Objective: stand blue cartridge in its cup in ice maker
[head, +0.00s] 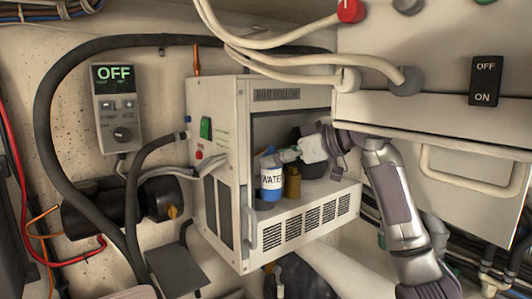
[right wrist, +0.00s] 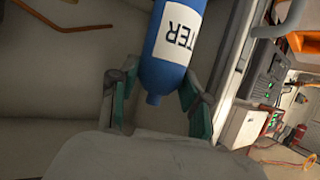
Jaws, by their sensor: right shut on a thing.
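The blue cartridge (head: 271,181) has a white label reading WATER and is upright in the front of the ice maker's open bay (head: 250,130). My right gripper (head: 283,157) reaches in from the right and is shut on the cartridge's upper end. In the right wrist view, the cartridge (right wrist: 170,50) lies between the two fingers (right wrist: 158,92), its narrow end towards the palm. I cannot tell whether its base is inside a cup or touches the bay floor; no cup shows clearly. My left gripper is out of view.
A brown-yellow cylinder (head: 292,183) stands close to the right of the cartridge. A dark round thing (head: 312,165) is behind. White hoses (head: 285,58) and a drawer unit (head: 440,130) hang above right.

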